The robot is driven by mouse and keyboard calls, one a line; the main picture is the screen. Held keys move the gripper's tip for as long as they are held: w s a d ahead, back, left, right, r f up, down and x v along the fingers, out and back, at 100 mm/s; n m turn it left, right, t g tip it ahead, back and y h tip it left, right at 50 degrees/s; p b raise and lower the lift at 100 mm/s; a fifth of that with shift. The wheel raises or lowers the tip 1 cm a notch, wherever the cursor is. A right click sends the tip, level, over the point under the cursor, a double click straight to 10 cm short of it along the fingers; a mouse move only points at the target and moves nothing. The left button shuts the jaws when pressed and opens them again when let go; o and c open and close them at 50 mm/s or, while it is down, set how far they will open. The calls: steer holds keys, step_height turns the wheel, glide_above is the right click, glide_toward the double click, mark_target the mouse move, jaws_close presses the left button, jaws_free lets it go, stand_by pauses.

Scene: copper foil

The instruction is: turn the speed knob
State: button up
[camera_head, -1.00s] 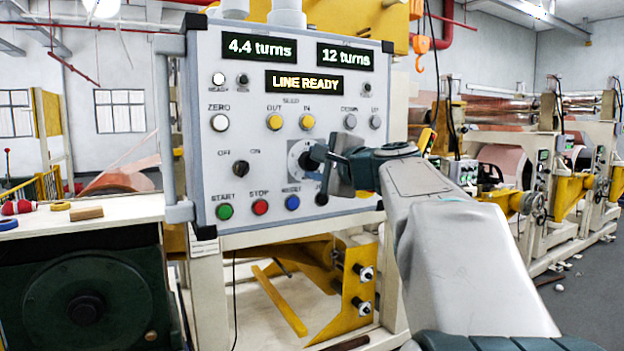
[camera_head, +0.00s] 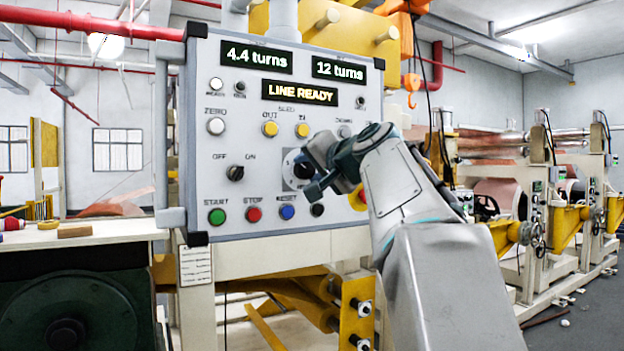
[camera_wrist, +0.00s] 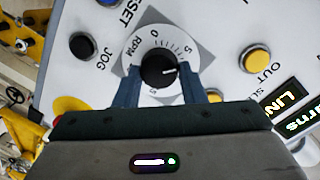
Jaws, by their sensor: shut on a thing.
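The speed knob (camera_wrist: 158,70) is a black round knob with a white pointer line, set in a white dial ring (camera_wrist: 131,58) marked RPM with numbers. In the wrist view my gripper (camera_wrist: 162,80) has one blue-grey finger on each side of it and is shut on it. The pointer is towards the right, short of the 5 mark. In the head view my gripper (camera_head: 312,178) is at the panel, covering the right of the dial (camera_head: 287,170).
The control panel (camera_head: 210,140) shows 4.4 turns, 12 turns and LINE READY. Close below the dial are a blue reset button (camera_head: 287,211) and a black jog button (camera_head: 317,210). A black off/on switch (camera_head: 235,173) is left. Yellow buttons (camera_head: 270,128) are above.

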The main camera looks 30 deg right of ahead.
steer(key=shift+f+n+h+b, duration=0.1)
steer(key=shift+n+h+b, duration=0.2)
steer(key=shift+n+b, duration=0.65)
steer(key=shift+n, duration=0.45)
steer(key=o, duration=1)
steer(key=s+r, duration=0.1)
steer(key=s, duration=1.2)
steer(key=shift+s+r+b, duration=0.35)
steer(key=shift+s+b, duration=0.05)
steer(key=shift+b, duration=0.05)
steer(key=shift+w+d+f, duration=0.1)
